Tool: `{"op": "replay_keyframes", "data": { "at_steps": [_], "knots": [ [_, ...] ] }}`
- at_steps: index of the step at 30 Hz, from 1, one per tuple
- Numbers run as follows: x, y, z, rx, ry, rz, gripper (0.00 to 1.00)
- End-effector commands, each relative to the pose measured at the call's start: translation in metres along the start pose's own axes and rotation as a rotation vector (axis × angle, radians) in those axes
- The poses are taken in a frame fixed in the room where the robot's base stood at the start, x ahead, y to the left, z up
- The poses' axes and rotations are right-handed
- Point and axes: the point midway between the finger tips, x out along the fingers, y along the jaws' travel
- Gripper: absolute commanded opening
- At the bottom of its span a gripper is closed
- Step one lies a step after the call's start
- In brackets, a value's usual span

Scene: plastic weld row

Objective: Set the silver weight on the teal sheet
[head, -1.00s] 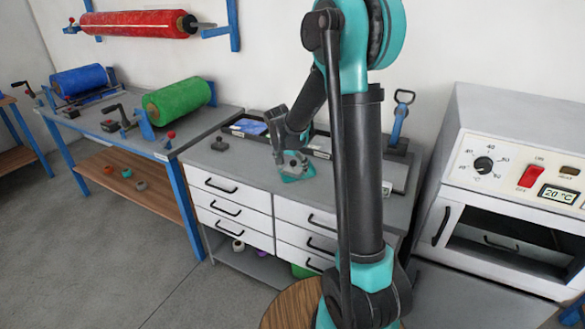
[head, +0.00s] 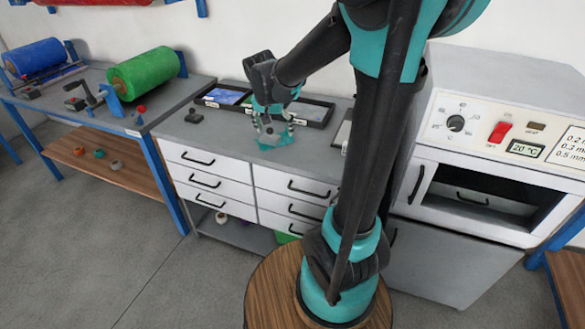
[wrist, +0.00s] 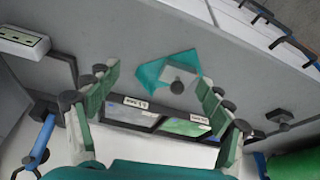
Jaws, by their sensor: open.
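The teal sheet (head: 275,152) lies on the grey counter top below my gripper. It also shows in the wrist view (wrist: 150,74), with corners sticking out on either side of the weight. The silver weight, a pale grey block with a dark knob, appears to rest on the sheet in the wrist view (wrist: 185,73); in the head view it is partly hidden by the fingers. My gripper (head: 271,128) is open above the sheet. In the wrist view its green-padded fingers (wrist: 158,82) stand wide apart, with the weight beyond their tips, nearer the right finger. I see no finger touching it.
A dark weight-like piece (head: 194,117) stands on the counter to the left. Shallow black trays (head: 318,113) line the counter's back, one holding a blue sheet (head: 223,97). An oven (head: 490,145) stands to the right. The counter's front left is clear.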

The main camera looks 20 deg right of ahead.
Motion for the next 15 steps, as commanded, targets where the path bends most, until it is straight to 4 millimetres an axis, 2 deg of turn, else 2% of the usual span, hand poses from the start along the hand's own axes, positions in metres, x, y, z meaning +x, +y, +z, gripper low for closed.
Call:
{"op": "replay_keyframes", "data": {
  "at_steps": [1,6,10,12,15],
  "knots": [
    [0.004,0.024,0.022,-0.043,-0.008,-0.018,0.80],
    [0.018,0.081,0.096,-0.225,-0.016,-0.093,0.80],
    [0.028,0.109,0.144,-0.336,-0.006,-0.140,0.80],
    [0.032,0.118,0.163,-0.378,0.001,-0.157,0.80],
    [0.036,0.126,0.179,-0.419,0.009,-0.173,0.80]
  ]
}}
